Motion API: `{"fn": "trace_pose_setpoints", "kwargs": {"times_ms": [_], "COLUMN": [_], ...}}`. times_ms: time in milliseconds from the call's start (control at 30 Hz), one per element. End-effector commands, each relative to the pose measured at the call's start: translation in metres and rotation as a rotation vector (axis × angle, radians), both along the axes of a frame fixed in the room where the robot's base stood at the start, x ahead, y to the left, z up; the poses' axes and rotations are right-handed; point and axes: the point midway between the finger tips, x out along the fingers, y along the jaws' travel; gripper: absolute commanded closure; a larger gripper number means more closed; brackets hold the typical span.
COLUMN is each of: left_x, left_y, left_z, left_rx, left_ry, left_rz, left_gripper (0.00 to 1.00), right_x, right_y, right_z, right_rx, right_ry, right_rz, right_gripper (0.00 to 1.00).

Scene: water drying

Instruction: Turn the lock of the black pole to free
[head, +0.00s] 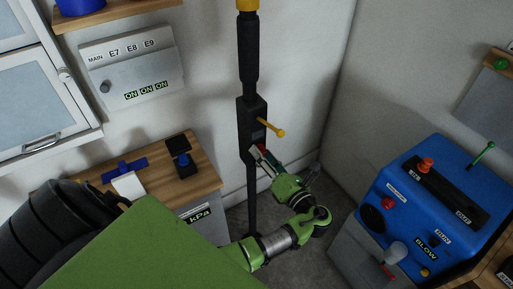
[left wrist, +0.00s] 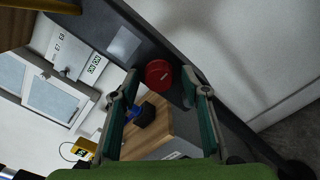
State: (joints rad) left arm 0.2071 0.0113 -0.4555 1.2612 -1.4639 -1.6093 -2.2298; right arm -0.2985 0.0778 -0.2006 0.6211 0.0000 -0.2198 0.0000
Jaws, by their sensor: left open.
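The black pole (head: 247,50) stands upright near the wall corner, with a black box (head: 250,112) partway up it. A yellow lever (head: 270,128) sticks out of the box. In the left wrist view the pole (left wrist: 228,122) runs diagonally. A round red knob with a pale mark (left wrist: 159,74) sits on its face; I take it for the lock. My left gripper (head: 262,157) is open at the box's lower part, below the lever. In the left wrist view its fingertips (left wrist: 160,82) lie either side of the knob. Contact cannot be told. My right gripper is not in view.
A blue machine (head: 400,185) with knobs and levers stands at the right. A wooden-topped cabinet (head: 200,172) with blue and black items is left of the pole. A wall panel (head: 130,72) reads ON. Bare floor shows around the pole's foot.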

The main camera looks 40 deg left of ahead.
Motion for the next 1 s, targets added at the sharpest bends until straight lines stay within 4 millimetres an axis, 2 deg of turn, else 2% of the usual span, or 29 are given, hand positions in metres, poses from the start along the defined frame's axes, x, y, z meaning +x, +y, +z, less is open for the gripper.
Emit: {"fn": "trace_pose_setpoints", "kwargs": {"times_ms": [300, 333, 467, 500, 800, 1000], "left_x": [-0.0004, -0.0004, -0.0004, -0.0003, -0.0003, -0.0003], "left_y": [-0.0016, -0.0016, -0.0015, -0.0014, -0.001, -0.0005], "left_z": [0.0002, 0.0002, 0.0001, 0.0001, 0.0003, 0.0012], "left_rx": [0.0, 0.0, 0.0, 0.0, -0.009, -0.041], "left_ry": [0.0, 0.0, 0.0, 0.0, -0.019, -0.099], "left_rz": [0.0, 0.0, 0.0, 0.0, 0.001, 0.002], "left_gripper": [0.58, 0.6, 0.94, 0.96, 0.96, 0.96], "right_x": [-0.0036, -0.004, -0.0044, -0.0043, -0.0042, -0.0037], "right_y": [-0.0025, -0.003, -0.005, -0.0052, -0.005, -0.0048], "right_z": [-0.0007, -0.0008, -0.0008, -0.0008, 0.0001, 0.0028], "right_rx": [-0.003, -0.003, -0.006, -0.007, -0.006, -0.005], "right_ry": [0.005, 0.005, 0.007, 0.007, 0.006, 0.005], "right_rz": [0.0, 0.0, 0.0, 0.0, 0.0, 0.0], "right_gripper": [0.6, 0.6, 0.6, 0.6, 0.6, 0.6]}}
